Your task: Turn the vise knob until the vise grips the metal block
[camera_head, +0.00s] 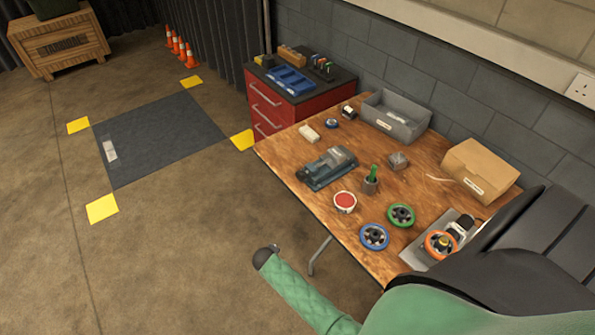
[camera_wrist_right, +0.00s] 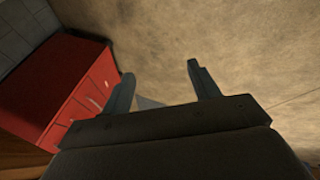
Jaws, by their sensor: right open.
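A dark grey-blue vise (camera_head: 328,168) lies on the wooden workbench (camera_head: 285,152), near its left edge in the head view. Its knob and jaw gap are too small to make out. I cannot tell whether a metal block is between the jaws. A small grey, box-like thing (camera_head: 397,161) stands apart, to the right of the vise. My right gripper (camera_wrist_right: 158,80) is open and empty in the right wrist view, with its two fingers wide apart over the floor. It does not show in the head view. My left gripper is not seen.
A grey bin (camera_head: 395,117) and cardboard box (camera_head: 480,172) stand behind. A red cabinet (camera_head: 268,109) adjoins the bench.

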